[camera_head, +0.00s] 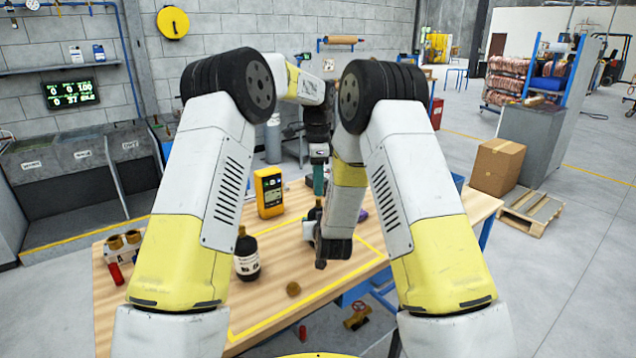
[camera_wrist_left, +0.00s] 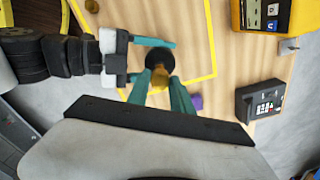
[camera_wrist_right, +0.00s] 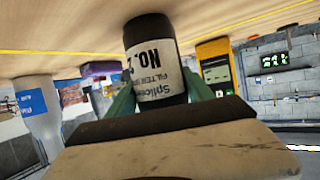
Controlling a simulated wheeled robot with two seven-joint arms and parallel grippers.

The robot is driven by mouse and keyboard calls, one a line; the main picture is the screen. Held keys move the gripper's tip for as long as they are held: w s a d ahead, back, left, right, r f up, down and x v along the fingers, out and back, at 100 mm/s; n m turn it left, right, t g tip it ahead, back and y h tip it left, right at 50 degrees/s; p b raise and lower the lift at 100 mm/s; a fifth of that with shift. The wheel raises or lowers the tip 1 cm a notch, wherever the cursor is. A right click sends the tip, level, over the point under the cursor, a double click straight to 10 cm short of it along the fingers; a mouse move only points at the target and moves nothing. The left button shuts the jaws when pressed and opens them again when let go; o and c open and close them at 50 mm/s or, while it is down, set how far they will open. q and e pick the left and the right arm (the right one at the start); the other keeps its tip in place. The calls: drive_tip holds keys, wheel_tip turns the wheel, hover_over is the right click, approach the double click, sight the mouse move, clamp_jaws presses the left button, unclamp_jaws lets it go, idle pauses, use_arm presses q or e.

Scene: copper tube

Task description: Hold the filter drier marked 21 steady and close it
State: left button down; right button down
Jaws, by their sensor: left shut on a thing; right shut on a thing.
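The filter drier is a dark bottle with a white label reading "NO. 2…" in the right wrist view (camera_wrist_right: 155,65); the second digit is not legible. My right gripper (camera_wrist_right: 162,100) is shut on its body; in the head view my forearm mostly hides that hand. In the left wrist view the drier's round dark end (camera_wrist_left: 160,58) shows from above. My left gripper (camera_head: 319,180) points down over it, teal fingers shut on a small brass cap (camera_wrist_left: 160,78) at the drier's top. Whether the cap is seated cannot be told.
A second dark labelled bottle (camera_head: 247,257) and a loose brass cap (camera_head: 293,289) are on the wooden table. A yellow meter (camera_head: 268,191) stands behind. A purple item (camera_wrist_left: 196,102) and a black device (camera_wrist_left: 260,100) are close by. A rack with brass caps (camera_head: 123,244) is at left.

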use_arm(q)
drive_tip(key=shift+f, duration=0.9)
drive_tip(key=shift+f, duration=0.55)
idle(0.4)
